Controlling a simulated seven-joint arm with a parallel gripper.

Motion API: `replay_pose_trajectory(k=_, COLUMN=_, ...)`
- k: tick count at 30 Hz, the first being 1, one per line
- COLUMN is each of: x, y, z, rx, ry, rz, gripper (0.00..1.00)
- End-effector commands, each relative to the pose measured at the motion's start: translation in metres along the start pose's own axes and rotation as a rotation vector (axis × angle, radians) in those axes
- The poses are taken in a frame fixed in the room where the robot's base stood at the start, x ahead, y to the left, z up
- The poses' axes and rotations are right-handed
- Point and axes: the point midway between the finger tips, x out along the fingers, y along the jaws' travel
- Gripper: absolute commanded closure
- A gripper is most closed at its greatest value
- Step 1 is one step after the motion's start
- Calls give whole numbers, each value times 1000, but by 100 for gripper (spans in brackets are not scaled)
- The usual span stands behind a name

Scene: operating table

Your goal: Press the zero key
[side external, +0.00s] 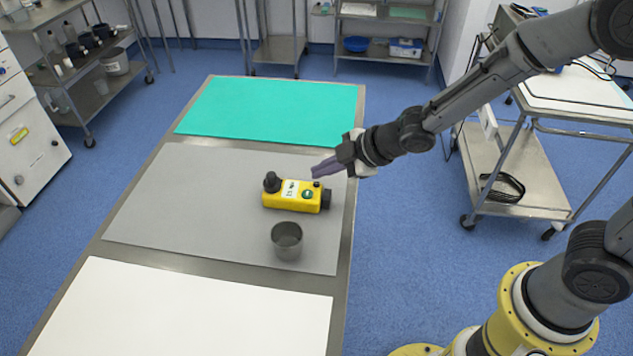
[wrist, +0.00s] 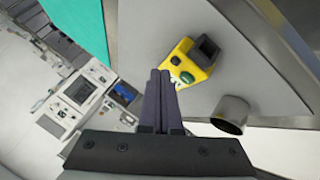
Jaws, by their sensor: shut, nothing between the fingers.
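A yellow device (side external: 284,203) lies on the grey mat (side external: 160,205), with a black knob at its left end and a black block at its right end. It carries a white label, a green round button (side external: 307,194) and a small dark button. No key marked zero can be read for sure. In the wrist view the device (wrist: 180,52) shows its green button (wrist: 187,78). My gripper (side external: 316,171) is shut and empty, its purple-grey fingers pointing left just above and behind the device's right end. In the wrist view the fingertips (wrist: 160,73) appear beside the device, apart from it.
A grey metal cup (side external: 287,240) stands on the mat in front of the device; it also shows in the wrist view (wrist: 231,115). A teal mat (side external: 270,106) lies behind and a white mat (side external: 180,310) in front. The left of the grey mat is clear.

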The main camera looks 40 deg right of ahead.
Motion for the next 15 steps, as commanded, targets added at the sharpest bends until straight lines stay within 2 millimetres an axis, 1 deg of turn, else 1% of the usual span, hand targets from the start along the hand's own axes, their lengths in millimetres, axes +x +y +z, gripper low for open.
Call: replay_pose_trajectory(k=15, x=6, y=-4, z=4, rx=0, ry=0, rz=0, gripper=100)
